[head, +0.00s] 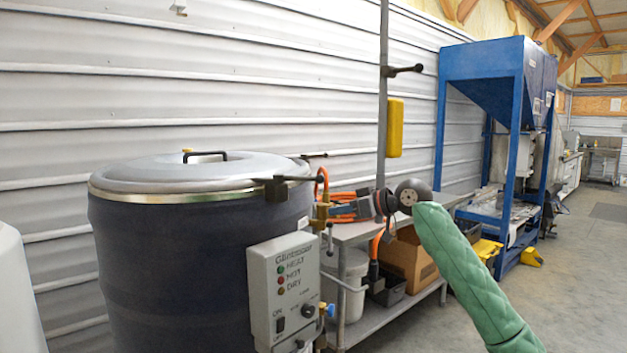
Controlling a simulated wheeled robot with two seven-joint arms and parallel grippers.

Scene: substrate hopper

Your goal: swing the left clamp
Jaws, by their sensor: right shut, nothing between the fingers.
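A dark drum (190,270) stands at the left with a grey lid (180,172) on it. A dark clamp (277,188) sits on the drum's near right rim, its bar pointing right. A second dark clamp (308,156) shows at the back right of the rim; I cannot tell for sure which is the left one. My right gripper (335,199), on the green-sleeved arm, is shut and empty. It is right of the near clamp, by a brass valve (321,214), and seems apart from the clamp. My left gripper is not in view.
A grey control box (284,290) is fixed to the drum's front right. Orange hose and a metal bench (362,318) with a white bucket (345,285) stand behind my right gripper. A blue hopper frame (517,130) stands farther back. The floor at right is clear.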

